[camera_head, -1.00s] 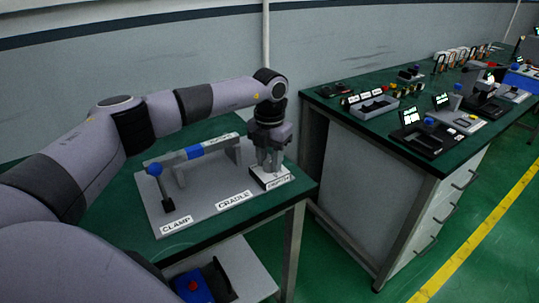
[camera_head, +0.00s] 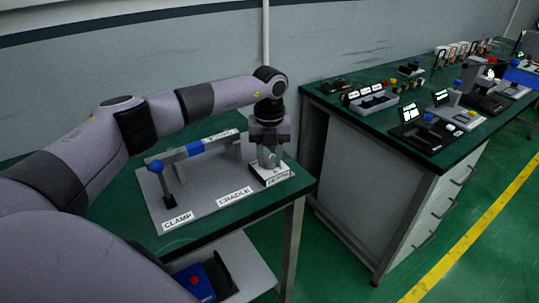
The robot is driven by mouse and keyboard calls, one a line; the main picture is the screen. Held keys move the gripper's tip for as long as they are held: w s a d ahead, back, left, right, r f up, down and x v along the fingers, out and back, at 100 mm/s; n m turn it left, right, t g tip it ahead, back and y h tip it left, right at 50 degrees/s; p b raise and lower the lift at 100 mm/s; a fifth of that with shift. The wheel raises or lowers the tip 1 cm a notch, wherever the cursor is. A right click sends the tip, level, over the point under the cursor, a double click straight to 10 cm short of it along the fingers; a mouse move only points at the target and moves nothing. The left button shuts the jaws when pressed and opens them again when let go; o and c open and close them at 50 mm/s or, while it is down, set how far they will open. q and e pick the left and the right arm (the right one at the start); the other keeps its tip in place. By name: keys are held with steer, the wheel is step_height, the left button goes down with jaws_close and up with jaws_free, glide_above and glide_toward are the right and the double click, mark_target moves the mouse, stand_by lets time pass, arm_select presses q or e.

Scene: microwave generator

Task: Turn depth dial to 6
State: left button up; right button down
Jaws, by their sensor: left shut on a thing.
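The depth dial's white box (camera_head: 271,180), labelled DEPTH, stands at the right end of a grey fixture plate (camera_head: 205,206) on the green table. My left gripper (camera_head: 269,164) points straight down over this box and is shut on the dial. The dial is mostly hidden between the fingers, and its setting cannot be read. On the same plate are the cradle with a grey and blue bar (camera_head: 195,147) and the clamp lever with a blue knob (camera_head: 156,166). My right gripper is not in view.
A second green bench (camera_head: 385,120) to the right carries several small devices and trays. A shelf under the near table holds a blue box with a red button (camera_head: 196,281). The wall is close behind the table. Green floor (camera_head: 350,285) is free between the bench and the table.

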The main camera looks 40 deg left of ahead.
mark_target(270, 159)
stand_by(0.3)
arm_select(q)
steer(key=o, duration=1)
steer(key=shift+o, duration=0.2)
steer(key=shift+r+b, duration=0.6)
steer(key=shift+r, duration=3.05)
steer(key=shift+f, duration=0.1)
